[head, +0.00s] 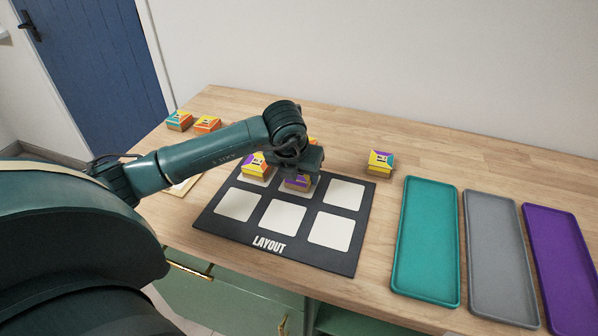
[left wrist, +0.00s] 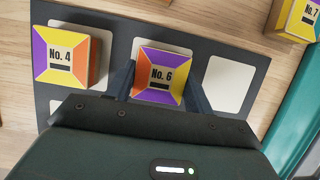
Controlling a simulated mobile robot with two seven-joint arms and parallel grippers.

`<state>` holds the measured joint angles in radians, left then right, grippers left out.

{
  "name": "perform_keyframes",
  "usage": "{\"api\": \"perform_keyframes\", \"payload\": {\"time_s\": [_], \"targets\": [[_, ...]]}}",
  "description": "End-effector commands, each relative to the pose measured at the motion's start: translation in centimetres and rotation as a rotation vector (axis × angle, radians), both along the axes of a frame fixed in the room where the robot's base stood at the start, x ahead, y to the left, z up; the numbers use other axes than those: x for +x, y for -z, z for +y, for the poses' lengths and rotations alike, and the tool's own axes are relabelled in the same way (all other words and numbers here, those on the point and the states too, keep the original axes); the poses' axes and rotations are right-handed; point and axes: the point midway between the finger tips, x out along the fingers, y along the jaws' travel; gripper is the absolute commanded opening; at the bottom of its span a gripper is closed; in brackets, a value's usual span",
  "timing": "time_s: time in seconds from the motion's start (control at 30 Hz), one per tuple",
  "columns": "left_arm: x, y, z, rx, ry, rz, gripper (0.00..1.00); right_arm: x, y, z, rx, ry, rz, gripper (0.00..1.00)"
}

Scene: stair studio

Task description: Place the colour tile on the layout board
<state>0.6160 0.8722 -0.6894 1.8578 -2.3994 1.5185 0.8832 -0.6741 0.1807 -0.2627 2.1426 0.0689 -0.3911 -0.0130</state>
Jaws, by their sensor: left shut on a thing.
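The layout board (head: 232,226) is black with two rows of white squares and lies on the wooden worktop. My left gripper (head: 299,174) is over its back middle square. In the left wrist view the fingers are shut on the sides of a colour tile marked No. 6 (left wrist: 158,58), with purple, orange and yellow faces. This tile also shows in the head view (head: 297,182), level and above that square; I cannot tell whether it touches the board. A tile marked No. 4 (left wrist: 60,62) sits on the back left square. My right gripper is not in view.
A tile marked No. 7 (left wrist: 301,18) stands right of the board; another is partly hidden behind my gripper. Two tiles (head: 207,124) are at the back left. Teal (head: 405,250), grey (head: 480,260) and purple (head: 545,250) trays lie to the right. The front squares are empty.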

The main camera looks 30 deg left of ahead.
Motion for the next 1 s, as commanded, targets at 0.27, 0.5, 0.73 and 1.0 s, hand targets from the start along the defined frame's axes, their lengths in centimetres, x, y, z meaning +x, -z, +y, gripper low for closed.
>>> {"api": "perform_keyframes", "payload": {"time_s": [0.27, 0.5, 0.73, 1.0], "targets": [[0.0, 0.2, 0.0, 0.001, 0.000, 0.000, 0.68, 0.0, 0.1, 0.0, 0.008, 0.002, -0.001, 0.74], [0.0, 0.2, 0.0, 0.001, 0.000, 0.000, 0.74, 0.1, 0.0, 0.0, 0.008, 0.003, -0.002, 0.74], [-0.2, -0.9, 0.0, 0.001, 0.000, -0.003, 0.74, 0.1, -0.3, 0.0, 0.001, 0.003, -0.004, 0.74], [-2.3, -6.1, -0.6, 0.002, 0.003, -0.006, 0.74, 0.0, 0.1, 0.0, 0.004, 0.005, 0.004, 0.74]]}}
